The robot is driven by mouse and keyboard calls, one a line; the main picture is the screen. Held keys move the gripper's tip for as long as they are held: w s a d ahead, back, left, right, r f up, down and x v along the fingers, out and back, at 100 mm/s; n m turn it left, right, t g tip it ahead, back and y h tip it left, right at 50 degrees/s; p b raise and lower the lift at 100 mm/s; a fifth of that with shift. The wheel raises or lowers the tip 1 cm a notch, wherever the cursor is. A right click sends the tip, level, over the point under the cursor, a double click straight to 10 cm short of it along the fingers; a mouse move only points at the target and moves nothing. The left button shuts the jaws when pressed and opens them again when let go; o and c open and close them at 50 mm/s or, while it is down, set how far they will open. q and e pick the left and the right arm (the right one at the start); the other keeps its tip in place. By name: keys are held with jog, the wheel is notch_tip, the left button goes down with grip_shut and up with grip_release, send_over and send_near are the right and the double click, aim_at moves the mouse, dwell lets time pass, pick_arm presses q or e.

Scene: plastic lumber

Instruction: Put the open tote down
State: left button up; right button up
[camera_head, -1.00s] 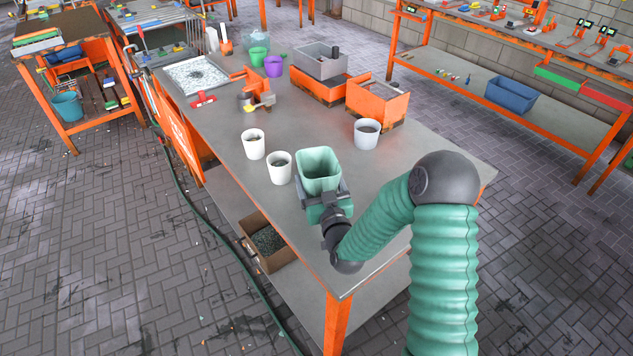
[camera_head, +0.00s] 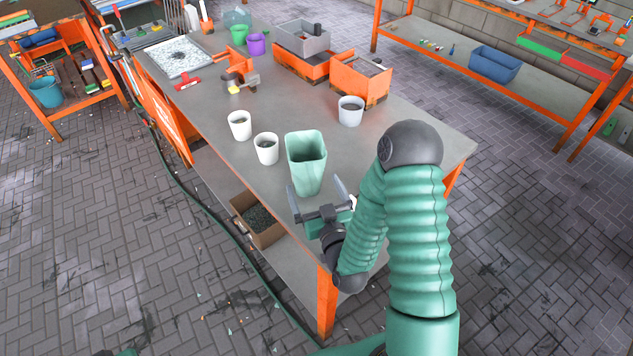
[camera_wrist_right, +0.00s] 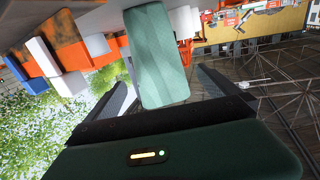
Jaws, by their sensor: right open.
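The open tote (camera_head: 306,170) is a tall, pale green, square-mouthed bin. It stands upright near the table's front left edge, its mouth facing up. It also shows in the right wrist view (camera_wrist_right: 162,60), beyond and between my fingers. My right gripper (camera_head: 318,194) is open and empty, just on the near side of the tote, with its fingers spread and apart from it. In the right wrist view the open fingers (camera_wrist_right: 163,92) show a gap to the tote's wall. My left gripper is not in view.
The grey table (camera_head: 215,108) bears two white cups (camera_head: 266,150) left of the tote and a light grey cup (camera_head: 350,112) behind it. Orange bins (camera_head: 360,80) stand farther back. A cardboard box (camera_head: 257,220) sits on the lower shelf. Tabletop right of the tote is clear.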

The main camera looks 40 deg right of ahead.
jog(key=a+n+g+y, duration=0.1)
jog(key=w+a+f+y+p, duration=0.1)
jog(key=a, duration=0.1)
jog(key=a+f+n+g+y, duration=0.1)
jog(key=shift+w+a+f+n+g+y+p, duration=0.15)
jog(key=shift+w+a+n+g+y+p, duration=0.05)
jog(key=shift+a+n+g+y+p, duration=0.1)
jog(key=a+g, duration=0.1)
jog(key=a+f+g+y, duration=0.1)
jog(key=a+n+g, duration=0.1)
jog(key=shift+s+f, duration=0.2)
jog(key=shift+s, duration=0.2)
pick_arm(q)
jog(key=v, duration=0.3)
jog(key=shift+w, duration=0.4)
pick_arm(e)
jog(key=s+a+r+g, duration=0.1)
jog(key=s+a+g, duration=0.2)
jog(key=s, duration=0.4)
jog(key=s+a+r+g+y, duration=0.1)
jog(key=s+a+r+g, duration=0.1)
jog(key=s+g, duration=0.4)
jog(key=shift+s+a+r, duration=0.25)
jog(key=shift+s+a, duration=0.15)
jog(key=shift+s, duration=0.55)
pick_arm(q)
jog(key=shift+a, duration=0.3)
pick_arm(e)
jog(key=shift+a, duration=0.25)
